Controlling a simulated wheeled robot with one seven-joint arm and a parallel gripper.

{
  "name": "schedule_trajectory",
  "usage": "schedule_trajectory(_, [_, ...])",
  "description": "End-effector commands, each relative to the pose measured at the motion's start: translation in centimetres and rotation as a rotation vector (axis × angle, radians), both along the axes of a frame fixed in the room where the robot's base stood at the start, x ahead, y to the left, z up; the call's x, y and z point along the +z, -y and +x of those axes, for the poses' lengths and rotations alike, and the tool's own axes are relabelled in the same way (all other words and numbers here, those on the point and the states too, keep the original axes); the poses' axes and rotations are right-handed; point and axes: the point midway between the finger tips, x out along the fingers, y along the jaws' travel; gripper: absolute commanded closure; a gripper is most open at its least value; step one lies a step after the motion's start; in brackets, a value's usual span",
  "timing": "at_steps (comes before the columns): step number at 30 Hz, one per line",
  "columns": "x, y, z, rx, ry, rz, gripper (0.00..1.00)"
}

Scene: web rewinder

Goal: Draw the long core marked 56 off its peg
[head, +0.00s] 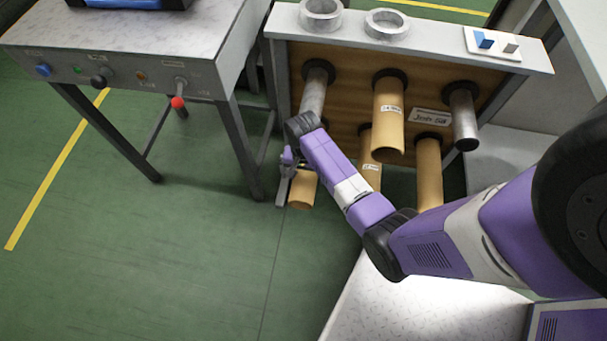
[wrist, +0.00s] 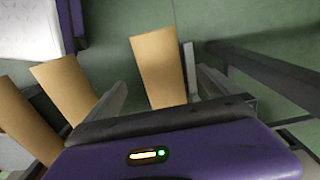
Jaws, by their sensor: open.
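Several brown cardboard cores sit on pegs of the wooden board (head: 345,62) in the head view. The upper middle core (head: 389,135) and the lower middle core (head: 371,162) carry white labels too small to read surely. A lower right core (head: 429,170) shows no label. A lower left core (head: 302,192) is mostly hidden by my gripper (head: 295,172), so its mark cannot be read. In the wrist view this core (wrist: 158,65) lies between the open fingers of my gripper (wrist: 150,92). I cannot tell whether they touch it.
Two bare metal pegs, upper left (head: 314,95) and upper right (head: 464,118), stick out from the board. Metal rings (head: 321,14) stand on the top ledge. A table with knobs (head: 125,40) stands left, its leg (head: 240,150) near my gripper. Green floor (head: 150,250) is clear in front.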

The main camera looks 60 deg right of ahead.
Motion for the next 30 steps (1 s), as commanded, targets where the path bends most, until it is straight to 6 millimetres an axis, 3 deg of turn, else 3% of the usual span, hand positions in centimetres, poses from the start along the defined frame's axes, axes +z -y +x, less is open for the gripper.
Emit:
schedule_trajectory(1, [-1.1, 0.0, 0.0, 0.0, 0.0, 0.0, 0.0])
schedule_trajectory(21, [-7.7, 0.0, 0.0, 0.0, 0.0, 0.001, 0.0])
schedule_trajectory(30, [-8.7, 0.0, 0.1, 0.001, 0.001, 0.0, 0.0])
